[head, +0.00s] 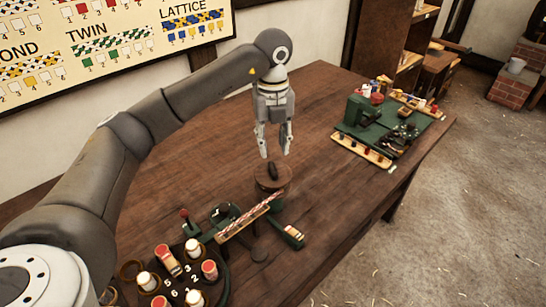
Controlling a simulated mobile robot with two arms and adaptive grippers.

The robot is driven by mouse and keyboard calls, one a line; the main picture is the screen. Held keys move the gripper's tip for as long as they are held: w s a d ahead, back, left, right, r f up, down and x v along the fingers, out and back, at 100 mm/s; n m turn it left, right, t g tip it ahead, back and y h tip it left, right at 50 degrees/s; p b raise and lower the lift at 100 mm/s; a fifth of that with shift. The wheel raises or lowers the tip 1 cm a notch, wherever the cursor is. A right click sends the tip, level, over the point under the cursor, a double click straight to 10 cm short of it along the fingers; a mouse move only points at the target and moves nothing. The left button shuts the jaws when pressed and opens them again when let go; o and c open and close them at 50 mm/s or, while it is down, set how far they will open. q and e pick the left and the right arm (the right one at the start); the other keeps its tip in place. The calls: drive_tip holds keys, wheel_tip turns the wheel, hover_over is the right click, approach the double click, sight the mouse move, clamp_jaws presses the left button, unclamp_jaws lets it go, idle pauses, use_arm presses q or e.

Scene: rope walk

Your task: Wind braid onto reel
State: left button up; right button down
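My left gripper (275,152) points straight down with its fingers apart and nothing visible between them. It hangs above a round brown drum with a dark knob on top, which looks like the reel (272,179), on a green stand. The gripper appears apart from the reel. A red-and-white braid (250,216) runs in a straight diagonal line from the reel's side down to the green braiding device at the lower left. A pale strip lies along the braid. My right gripper is not in view.
A round dark carrier with numbered places and several red and white bobbins (193,245) stands at the lower left. A green machine (363,111) with small parts stands at the table's right end. The dark wooden table (325,205) is clear between them. Shelves stand behind.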

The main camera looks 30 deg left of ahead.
use_arm(q)
drive_tip(key=shift+r, duration=2.2)
